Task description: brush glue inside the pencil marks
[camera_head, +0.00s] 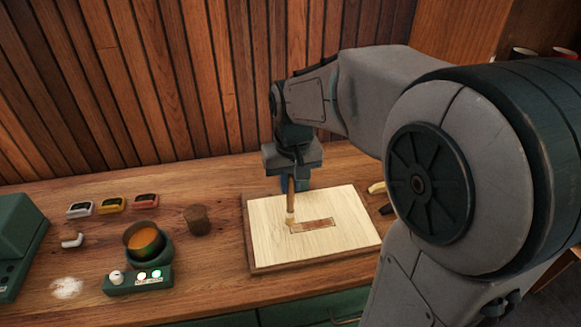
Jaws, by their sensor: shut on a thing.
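A pale wooden panel (275,243) lies on a darker board on the workbench. Near its middle is a narrow rectangular marked area (318,225) with a brownish, darker fill. My gripper (291,178) points down over the panel's upper left part and is shut on an upright brush (291,203). The brush tip is at the left end of the marked area; I cannot tell whether it touches. A pot of amber glue (145,238) stands in a green warmer (150,277) at the left. The gripper's fingertips are small and partly hidden.
Three small cases, white (79,209), yellow (111,204) and red (146,201), line the back left. A brown cup-like object (197,219) stands between pot and panel. A green machine (18,250) is at the far left. A wood-slat wall (130,90) closes off the back.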

